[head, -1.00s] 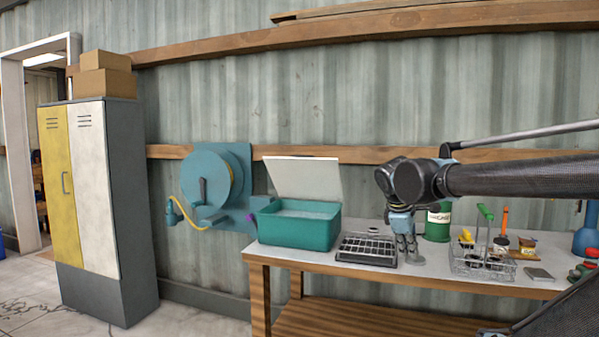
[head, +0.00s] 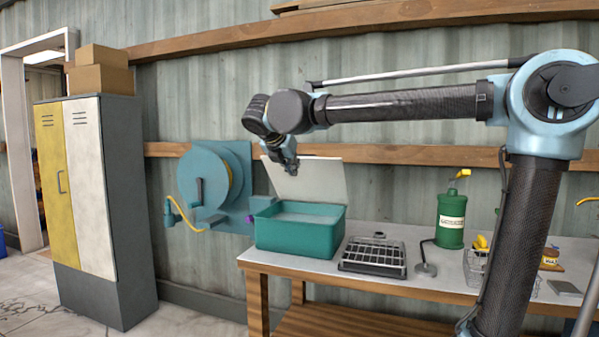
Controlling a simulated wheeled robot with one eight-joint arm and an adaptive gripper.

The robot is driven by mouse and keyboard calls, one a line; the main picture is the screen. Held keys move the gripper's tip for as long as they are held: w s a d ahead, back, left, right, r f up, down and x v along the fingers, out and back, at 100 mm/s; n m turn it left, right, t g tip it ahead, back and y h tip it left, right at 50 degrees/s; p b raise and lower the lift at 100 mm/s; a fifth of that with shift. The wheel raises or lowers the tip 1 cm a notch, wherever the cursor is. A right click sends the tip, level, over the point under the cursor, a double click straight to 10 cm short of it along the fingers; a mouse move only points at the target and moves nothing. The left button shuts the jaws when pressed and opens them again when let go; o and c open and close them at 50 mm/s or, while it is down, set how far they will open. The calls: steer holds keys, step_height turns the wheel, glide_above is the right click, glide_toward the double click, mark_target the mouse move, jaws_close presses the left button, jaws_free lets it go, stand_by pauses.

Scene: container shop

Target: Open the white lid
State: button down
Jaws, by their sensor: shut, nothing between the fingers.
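The white lid (head: 318,181) stands raised at the back of a teal box (head: 295,236) on the workbench, leaning back a little toward the wall. The box's top is open and a pale inside shows. My gripper (head: 291,172) is shut and empty, pointing down above the box, in front of the lid's upper left part in the picture. I cannot tell whether it touches the lid.
A dark slotted tray (head: 373,257) sits right of the box on the bench (head: 335,274). A green canister (head: 451,220) and a wire basket (head: 474,268) stand further right. A teal hose reel (head: 213,185) hangs on the wall at left, beside a locker (head: 95,200).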

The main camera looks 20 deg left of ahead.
steer(key=w+a+f, duration=0.1)
steer(key=w+f, duration=0.1)
steer(key=w, duration=0.8)
steer(key=shift+w+f+n, duration=0.15)
steer(key=shift+w+n, duration=0.2)
steer(key=shift+n, duration=0.05)
